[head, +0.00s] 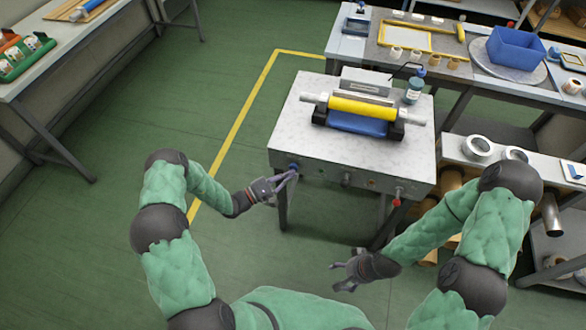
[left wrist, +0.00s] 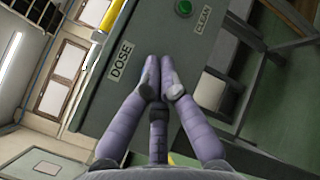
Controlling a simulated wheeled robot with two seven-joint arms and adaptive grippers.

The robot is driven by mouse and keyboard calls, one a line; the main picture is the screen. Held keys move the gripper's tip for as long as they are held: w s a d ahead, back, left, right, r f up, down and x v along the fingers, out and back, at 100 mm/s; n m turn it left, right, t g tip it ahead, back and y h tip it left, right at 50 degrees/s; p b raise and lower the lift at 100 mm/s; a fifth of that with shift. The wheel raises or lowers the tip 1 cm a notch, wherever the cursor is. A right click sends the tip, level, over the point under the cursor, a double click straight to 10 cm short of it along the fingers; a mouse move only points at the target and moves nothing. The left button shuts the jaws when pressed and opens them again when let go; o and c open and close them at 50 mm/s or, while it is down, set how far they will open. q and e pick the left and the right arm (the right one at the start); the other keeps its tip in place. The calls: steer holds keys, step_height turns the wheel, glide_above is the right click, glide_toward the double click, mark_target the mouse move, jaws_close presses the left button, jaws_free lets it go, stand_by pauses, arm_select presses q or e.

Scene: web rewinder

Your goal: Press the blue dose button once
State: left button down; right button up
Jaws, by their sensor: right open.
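The blue dose button (head: 294,167) is on the front face of the rewinder cabinet (head: 325,158), near its left corner in the head view. My left gripper (head: 292,175) is at this button, with its fingertips just below or against it; I cannot tell whether they touch. In the left wrist view the fingertips (left wrist: 160,62) are drawn together beside the DOSE label (left wrist: 121,61), and no blue button shows; the fingers may hide it. My right gripper (head: 340,274) is open and empty in front of the cabinet, low and apart from it.
A green button (left wrist: 183,8) sits by the CLEAN label (left wrist: 203,19). A red knob (head: 396,202) is at the front's right end. A yellow roller (head: 360,107) and a bottle (head: 414,90) are on top. Green floor (head: 110,215) is clear to the left.

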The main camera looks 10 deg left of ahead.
arm_select(q)
steer(key=shift+w, duration=0.55)
stand_by(0.6)
steer(key=shift+s, duration=1)
steer(key=s+p, duration=0.1)
steer(key=s, duration=0.4)
steer(key=shift+a+p, duration=0.1)
steer(key=shift+p, duration=0.3)
stand_by(0.7)
